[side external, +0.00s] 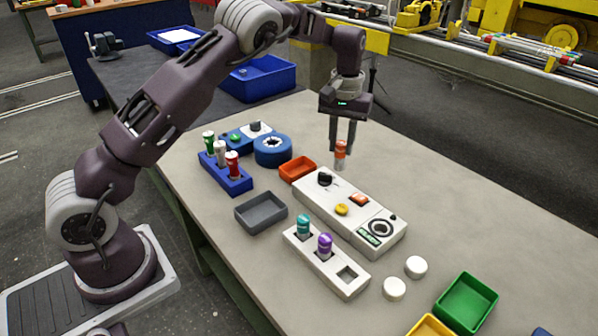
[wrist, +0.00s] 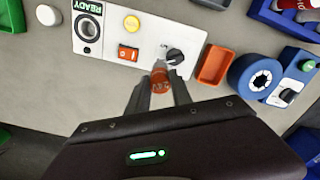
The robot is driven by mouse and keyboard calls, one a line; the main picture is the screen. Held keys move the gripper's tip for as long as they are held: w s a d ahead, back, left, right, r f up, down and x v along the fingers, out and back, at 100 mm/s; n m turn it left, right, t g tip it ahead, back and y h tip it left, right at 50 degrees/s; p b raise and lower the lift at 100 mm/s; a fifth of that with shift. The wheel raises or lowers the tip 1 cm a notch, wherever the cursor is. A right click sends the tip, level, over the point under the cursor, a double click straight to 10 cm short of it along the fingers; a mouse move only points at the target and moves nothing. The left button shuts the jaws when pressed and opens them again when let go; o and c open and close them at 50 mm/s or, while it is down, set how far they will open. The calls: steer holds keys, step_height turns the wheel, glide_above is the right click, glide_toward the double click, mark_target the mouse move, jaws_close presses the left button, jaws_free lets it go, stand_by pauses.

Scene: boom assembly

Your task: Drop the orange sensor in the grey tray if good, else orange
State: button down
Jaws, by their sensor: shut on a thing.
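My gripper (side external: 342,150) is shut on the orange sensor (side external: 341,155), a small cylinder with an orange top and pale lower part. It is held upright at the far end of the white test box (side external: 335,200); I cannot tell if its lower end touches the table. The sensor also shows between the fingers in the wrist view (wrist: 160,77). The orange tray (side external: 297,169) is empty, just left of the sensor. The grey tray (side external: 261,213) is empty, farther left and nearer. The box's label reads READY (wrist: 88,22) in the wrist view; it has a black knob, a yellow button and an orange switch.
A white rack (side external: 326,262) holds a teal and a purple sensor, with one empty slot. A blue rack (side external: 226,175) holds several cylinders. A blue ring (side external: 272,150) and a blue button box stand behind it. White caps (side external: 394,289) and a green tray (side external: 467,303) lie at the front right.

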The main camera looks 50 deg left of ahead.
steer(key=s+a+r, duration=0.2)
steer(key=a, duration=1)
step_height(320, 180, down, 6)
steer(key=shift+w+a+f, duration=0.15)
steer(key=shift+a, duration=0.05)
steer(key=c, duration=1.1)
jaws_free()
steer(key=shift+o, duration=0.2)
step_height(320, 180, up, 7)
